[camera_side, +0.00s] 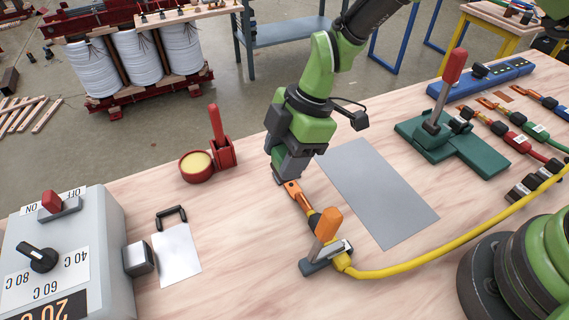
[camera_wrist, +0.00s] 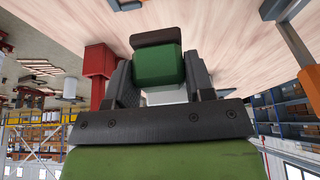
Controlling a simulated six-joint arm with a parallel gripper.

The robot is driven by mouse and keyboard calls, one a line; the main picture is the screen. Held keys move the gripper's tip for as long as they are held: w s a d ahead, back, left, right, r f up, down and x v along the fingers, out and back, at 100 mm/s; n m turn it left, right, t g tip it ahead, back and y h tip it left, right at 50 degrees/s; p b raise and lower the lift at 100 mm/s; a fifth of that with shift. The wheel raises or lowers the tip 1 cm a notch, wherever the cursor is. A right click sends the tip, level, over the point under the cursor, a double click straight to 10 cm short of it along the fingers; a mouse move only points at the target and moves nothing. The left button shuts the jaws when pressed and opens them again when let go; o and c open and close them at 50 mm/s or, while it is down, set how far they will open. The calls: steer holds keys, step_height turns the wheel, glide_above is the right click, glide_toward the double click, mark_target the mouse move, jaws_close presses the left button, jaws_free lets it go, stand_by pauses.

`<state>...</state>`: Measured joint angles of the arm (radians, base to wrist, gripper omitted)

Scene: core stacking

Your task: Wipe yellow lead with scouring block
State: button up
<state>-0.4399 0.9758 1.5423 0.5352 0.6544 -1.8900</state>
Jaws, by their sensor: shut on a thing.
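My gripper (camera_side: 287,172) is shut on the scouring block (camera_wrist: 158,65), a green block with a dark pad, seen between the fingers in the wrist view. In the side view the block is mostly hidden by the gripper. The yellow lead (camera_side: 415,264) runs across the bench from the right into a small clamp (camera_side: 320,262) with an orange handle (camera_side: 328,224). Its copper-orange lug (camera_side: 293,189) sticks out toward the gripper. The fingertips are right at the lug's end; I cannot tell whether the block touches it.
A red pot (camera_side: 196,168) of pale paste and a red holder (camera_side: 223,152) stand left of the gripper. A grey sheet (camera_side: 378,192) lies to the right. A green clamp base (camera_side: 455,145), other leads and a grey control box (camera_side: 70,250) stand farther out.

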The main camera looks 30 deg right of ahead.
steer(key=shift+r, duration=0.45)
steer(key=shift+r, duration=0.1)
steer(key=shift+r, duration=1.4)
